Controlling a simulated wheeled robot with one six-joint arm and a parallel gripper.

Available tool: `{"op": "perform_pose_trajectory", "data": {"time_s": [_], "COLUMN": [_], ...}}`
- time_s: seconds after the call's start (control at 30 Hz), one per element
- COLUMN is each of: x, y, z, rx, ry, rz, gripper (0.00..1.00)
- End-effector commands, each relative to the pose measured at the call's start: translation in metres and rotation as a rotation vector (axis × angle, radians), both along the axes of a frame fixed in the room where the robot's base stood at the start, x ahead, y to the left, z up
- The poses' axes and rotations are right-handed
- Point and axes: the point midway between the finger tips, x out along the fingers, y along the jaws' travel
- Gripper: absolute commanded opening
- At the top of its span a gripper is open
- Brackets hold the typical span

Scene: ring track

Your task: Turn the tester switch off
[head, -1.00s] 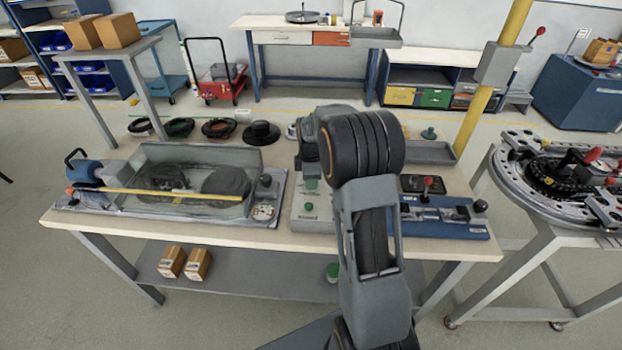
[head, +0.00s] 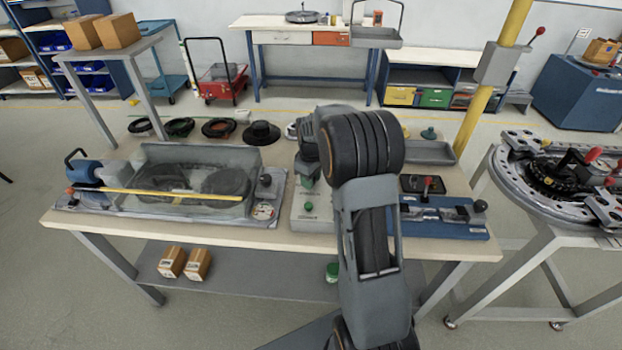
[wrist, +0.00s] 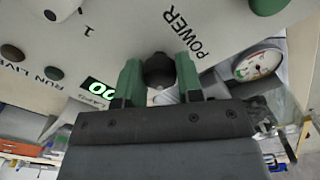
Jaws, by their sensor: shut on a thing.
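The tester (head: 313,217) is a pale box on the near side of the bench, partly hidden behind my arm in the head view. Its pale panel (wrist: 120,35) fills the top of the wrist view, with a POWER label and a "1" mark. A dark, rounded switch (wrist: 158,70) sits beside the POWER label. My gripper (wrist: 160,82) has its two green fingers on either side of the switch and is shut on it. Whether the switch stands at on or off I cannot tell. In the head view my gripper is mostly hidden by my arm.
A lit green display (wrist: 98,88) and other knobs sit on the panel. A round gauge (wrist: 258,64) is close by on the right. A clear-covered belt rig (head: 190,185) stands left of the tester, a blue fixture (head: 445,217) with a red-knobbed lever to its right.

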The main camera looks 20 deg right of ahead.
Motion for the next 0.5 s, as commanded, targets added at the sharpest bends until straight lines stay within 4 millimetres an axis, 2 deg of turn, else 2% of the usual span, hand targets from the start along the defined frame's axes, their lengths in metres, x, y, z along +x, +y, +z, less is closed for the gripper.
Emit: {"op": "perform_pose_trajectory", "data": {"time_s": [0.5], "x": [0.0006], "y": [-0.0008], "z": [0.0008], "rx": [-0.001], "ry": [-0.003], "rz": [-0.483], "gripper": [0.10]}}
